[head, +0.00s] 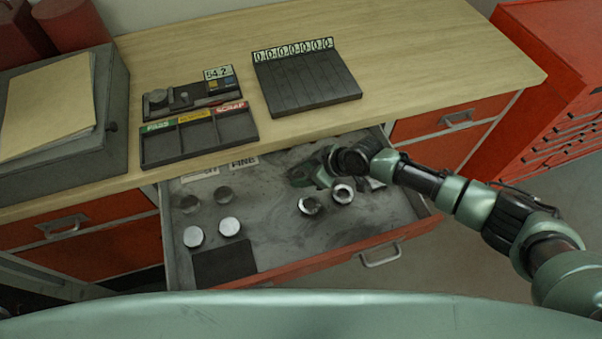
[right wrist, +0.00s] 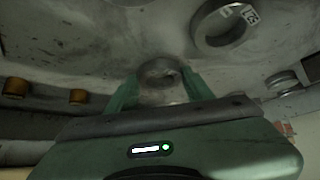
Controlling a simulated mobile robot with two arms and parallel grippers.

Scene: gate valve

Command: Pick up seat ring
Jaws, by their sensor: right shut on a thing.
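My right gripper (head: 304,176) reaches into the open drawer (head: 270,235) near its back. In the right wrist view, its green fingers (right wrist: 160,88) are shut on a small grey seat ring (right wrist: 158,70), one finger on each side. The ring is close to the drawer floor; I cannot tell whether it touches it. In the head view the held ring cannot be made out. Two other rings, a left one (head: 310,205) and a right one (head: 343,194), lie in front of the gripper. A larger ring with a white marking (right wrist: 222,24) shows in the wrist view. My left gripper is not in view.
Several round discs (head: 229,226) stand in the drawer's left part, behind a dark mat (head: 225,263). On the bench are a three-compartment tray (head: 200,141), a gauge reading 54.2 (head: 190,98) and a slotted rack (head: 305,82). The drawer's front right floor is clear.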

